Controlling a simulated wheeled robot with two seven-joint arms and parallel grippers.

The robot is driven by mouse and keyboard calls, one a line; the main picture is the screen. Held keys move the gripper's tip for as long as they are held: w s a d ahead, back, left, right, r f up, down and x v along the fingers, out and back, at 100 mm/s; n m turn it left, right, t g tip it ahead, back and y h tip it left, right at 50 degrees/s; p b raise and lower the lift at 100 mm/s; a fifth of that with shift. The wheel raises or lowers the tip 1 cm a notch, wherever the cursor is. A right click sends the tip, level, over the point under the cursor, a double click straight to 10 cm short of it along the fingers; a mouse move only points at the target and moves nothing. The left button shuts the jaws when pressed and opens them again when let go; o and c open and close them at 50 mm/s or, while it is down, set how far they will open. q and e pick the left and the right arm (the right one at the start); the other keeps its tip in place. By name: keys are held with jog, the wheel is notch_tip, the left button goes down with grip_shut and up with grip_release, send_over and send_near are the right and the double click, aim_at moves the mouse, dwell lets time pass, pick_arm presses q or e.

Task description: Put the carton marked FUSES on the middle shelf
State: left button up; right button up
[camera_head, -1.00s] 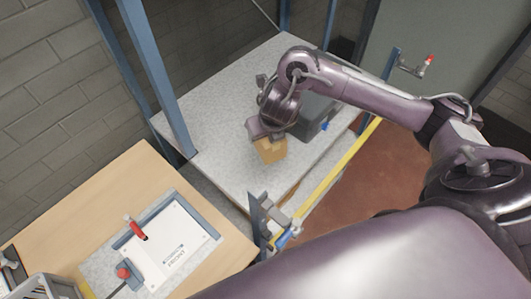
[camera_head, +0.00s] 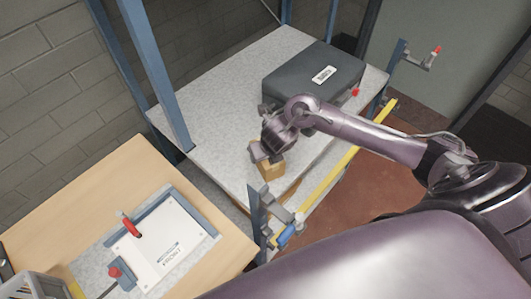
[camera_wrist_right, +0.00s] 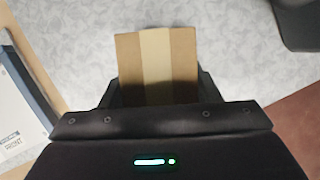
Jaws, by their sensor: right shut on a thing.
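My right gripper (camera_head: 266,155) is shut on a small brown carton (camera_head: 271,168) near the front edge of a grey speckled shelf (camera_head: 215,115). In the right wrist view the carton (camera_wrist_right: 157,62) is between the fingers and shows a paler tape strip down its middle. No FUSES marking is readable on it. The shelf surface lies behind the carton in that view. I cannot tell whether the carton touches the shelf or hangs above it. My left gripper is not in view.
A dark grey case (camera_head: 300,82) with a white label lies at the back right of the shelf. Blue posts (camera_head: 157,75) and a yellow front bar (camera_head: 340,165) border the rack. A wooden bench (camera_head: 105,190) with a white panel (camera_head: 160,245) stands at the left. The shelf's left part is clear.

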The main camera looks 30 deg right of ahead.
jog(key=o, duration=1.1)
jog(key=p+v, duration=0.3)
jog(key=v, duration=0.8)
jog(key=shift+w+r, duration=0.1)
jog(key=shift+r, duration=0.2)
jog(key=shift+s+r+p, duration=0.25)
jog(key=shift+p, duration=0.2)
jog(key=shift+s+f, duration=0.1)
